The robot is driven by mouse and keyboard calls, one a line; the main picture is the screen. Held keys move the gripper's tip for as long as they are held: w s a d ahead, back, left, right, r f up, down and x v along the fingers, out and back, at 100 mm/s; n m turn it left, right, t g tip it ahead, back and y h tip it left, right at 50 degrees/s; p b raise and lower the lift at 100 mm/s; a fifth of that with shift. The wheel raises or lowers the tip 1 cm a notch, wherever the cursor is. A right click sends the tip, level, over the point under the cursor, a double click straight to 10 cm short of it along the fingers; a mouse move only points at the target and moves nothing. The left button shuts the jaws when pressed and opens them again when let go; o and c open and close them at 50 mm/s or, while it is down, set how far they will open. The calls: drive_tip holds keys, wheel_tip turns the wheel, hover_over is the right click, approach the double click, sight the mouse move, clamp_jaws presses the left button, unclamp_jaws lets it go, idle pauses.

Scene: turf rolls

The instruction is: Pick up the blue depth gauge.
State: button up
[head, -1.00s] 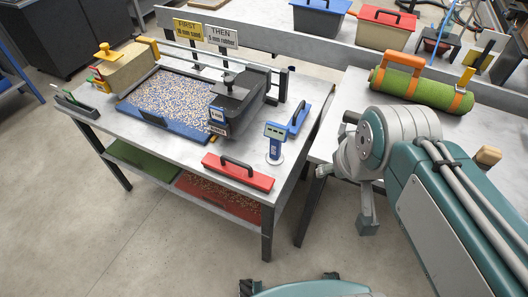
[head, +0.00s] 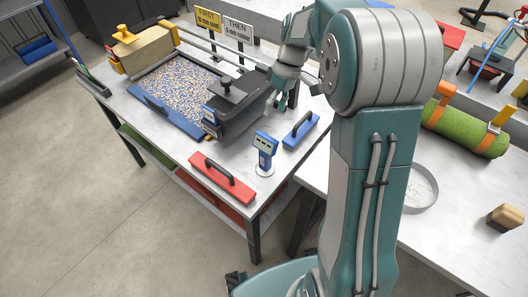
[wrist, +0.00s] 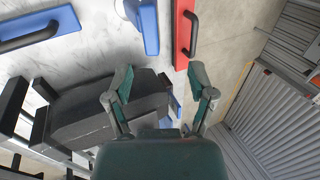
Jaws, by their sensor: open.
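The blue depth gauge (head: 264,147) stands upright on a round white base on the table, between the red float and the blue float. In the wrist view the blue piece at the top middle appears to be the gauge (wrist: 148,26), partly cut off by the frame edge. My gripper (head: 281,100) is above the far side of the table, behind and beyond the gauge, close by the black hopper. In the wrist view my gripper (wrist: 160,84) is open, its two fingers apart with nothing held between them. The gauge lies ahead of the fingertips, untouched.
The black hopper (head: 235,110) stands close left of the gauge. The red float (head: 222,178) and blue float (head: 301,130), both with black handles, flank it. The speckled tray (head: 178,88) is farther left. A green turf roll (head: 465,129) lies on the right table.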

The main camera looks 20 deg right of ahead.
sight(268, 136)
drive_tip(key=f, duration=0.5)
drive_tip(key=shift+s+a+f, duration=0.1)
drive_tip(key=shift+s+f, duration=0.25)
drive_tip(key=x, duration=0.3)
drive_tip(key=a+x, duration=0.1)
drive_tip(key=x, duration=0.1)
drive_tip(key=shift+w+a, duration=0.1)
drive_tip(key=shift+w, duration=0.2)
drive_tip(key=shift+f, duration=0.25)
drive_tip(key=shift+d, duration=0.25)
drive_tip(key=shift+c, duration=1.2)
drive_tip(key=c, duration=0.5)
drive_tip(key=shift+s, duration=0.1)
clamp_jaws()
drive_tip(key=shift+a, duration=0.15)
